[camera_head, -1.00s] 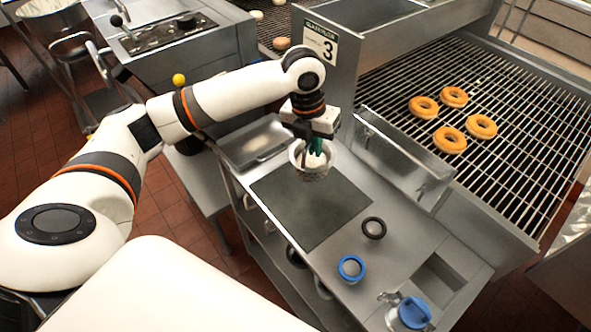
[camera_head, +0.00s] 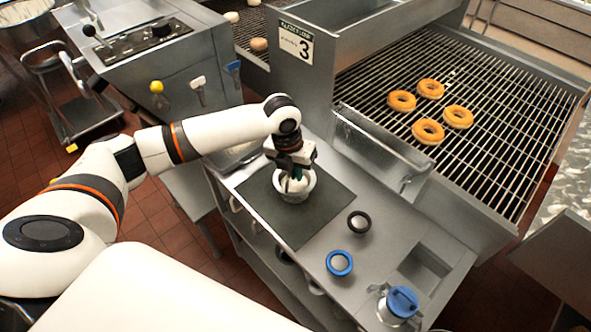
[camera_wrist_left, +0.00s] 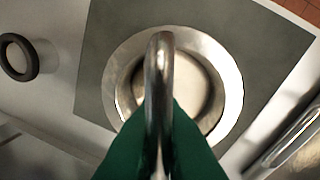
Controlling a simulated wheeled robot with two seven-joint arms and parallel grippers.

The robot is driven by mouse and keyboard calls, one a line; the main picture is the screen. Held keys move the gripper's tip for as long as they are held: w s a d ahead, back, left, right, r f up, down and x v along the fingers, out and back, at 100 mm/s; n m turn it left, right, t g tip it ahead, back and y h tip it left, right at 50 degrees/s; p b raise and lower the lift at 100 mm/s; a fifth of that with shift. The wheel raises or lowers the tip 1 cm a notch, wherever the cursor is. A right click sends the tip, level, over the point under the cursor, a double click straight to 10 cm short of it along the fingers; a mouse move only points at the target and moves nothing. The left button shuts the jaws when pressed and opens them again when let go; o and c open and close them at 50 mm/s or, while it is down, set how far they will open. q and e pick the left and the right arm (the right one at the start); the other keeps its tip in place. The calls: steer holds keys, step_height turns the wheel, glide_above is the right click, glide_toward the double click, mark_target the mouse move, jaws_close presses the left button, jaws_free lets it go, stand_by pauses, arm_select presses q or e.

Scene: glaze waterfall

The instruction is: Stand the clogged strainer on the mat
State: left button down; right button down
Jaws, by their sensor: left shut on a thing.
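The strainer (camera_head: 295,193) is a round, pale metal basket, hanging upright or nearly so from my left gripper (camera_head: 293,173). It is over the far part of the dark grey mat (camera_head: 300,222). I cannot tell whether its base touches the mat. In the left wrist view, the green fingers (camera_wrist_left: 160,140) are shut on the strainer's looped metal handle (camera_wrist_left: 159,70). The strainer's bright rim (camera_wrist_left: 226,75) rings a pale inside, partly hidden by the handle and fingers. The mat (camera_wrist_left: 100,30) shows around it. My right gripper is not in view.
A black ring (camera_head: 359,221) and a blue-rimmed ring (camera_head: 339,263) lie right of the mat. A blue-lidded jug (camera_head: 402,302) stands at the near right. A metal trough wall (camera_head: 385,150) and a wire conveyor with doughnuts (camera_head: 428,131) are beyond.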

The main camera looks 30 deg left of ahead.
arm_select(q)
steer(key=c, duration=1.6)
jaws_free()
steer(key=shift+f, duration=0.1)
steer(key=shift+o, duration=0.2)
step_height(320, 180, up, 12)
steer(key=s+a, duration=0.1)
steer(key=shift+a+b, duration=0.2)
steer(key=shift+b, duration=0.15)
